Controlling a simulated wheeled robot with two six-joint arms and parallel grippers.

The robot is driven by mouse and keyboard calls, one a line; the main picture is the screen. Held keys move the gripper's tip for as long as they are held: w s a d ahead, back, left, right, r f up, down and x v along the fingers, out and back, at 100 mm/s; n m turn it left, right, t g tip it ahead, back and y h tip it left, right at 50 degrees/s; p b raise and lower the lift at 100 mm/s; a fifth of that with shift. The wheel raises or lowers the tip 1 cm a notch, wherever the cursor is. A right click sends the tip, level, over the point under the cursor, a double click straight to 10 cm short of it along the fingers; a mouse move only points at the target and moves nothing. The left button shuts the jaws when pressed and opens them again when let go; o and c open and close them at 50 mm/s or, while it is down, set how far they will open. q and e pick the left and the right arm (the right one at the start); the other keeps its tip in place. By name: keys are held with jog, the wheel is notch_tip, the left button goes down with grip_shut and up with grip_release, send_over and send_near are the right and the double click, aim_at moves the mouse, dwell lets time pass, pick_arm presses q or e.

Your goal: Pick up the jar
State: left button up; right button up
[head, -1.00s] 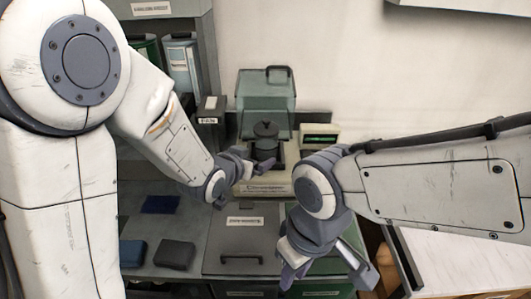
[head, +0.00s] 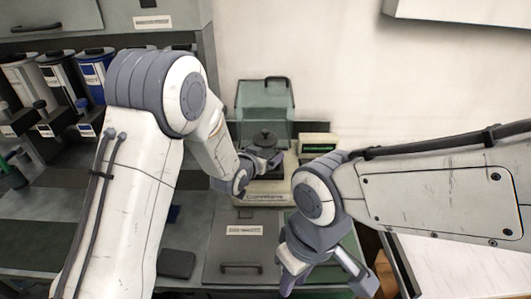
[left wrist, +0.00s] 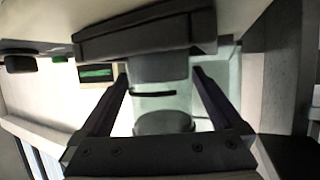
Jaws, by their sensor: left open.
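The jar (head: 265,136) is dark grey with a knobbed lid. It stands upright in the pale instrument (head: 262,190), below a raised clear cover (head: 265,97). My left gripper (head: 262,160) is at the front of the jar and hides its lower part. In the left wrist view, which looks upside down, the left gripper's fingers (left wrist: 160,95) are spread, with a grey cylinder, apparently the jar (left wrist: 158,67), between them. I see no clear contact. My right gripper (head: 322,278) is open and empty at the lower right, in front of the instrument.
A small green display (head: 318,141) stands right of the jar. A grey panel with a handle (head: 241,250) lies in front of the instrument. A dark block (head: 176,264) lies left of it. Several dispensers stand at the far left. A white surface (head: 450,262) is at the right.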

pick_arm(q)
jog(key=shift+w+f, duration=0.1)
jog(key=shift+w, duration=0.05)
jog(key=c, duration=1.5)
grip_shut()
jog(key=shift+r, duration=0.25)
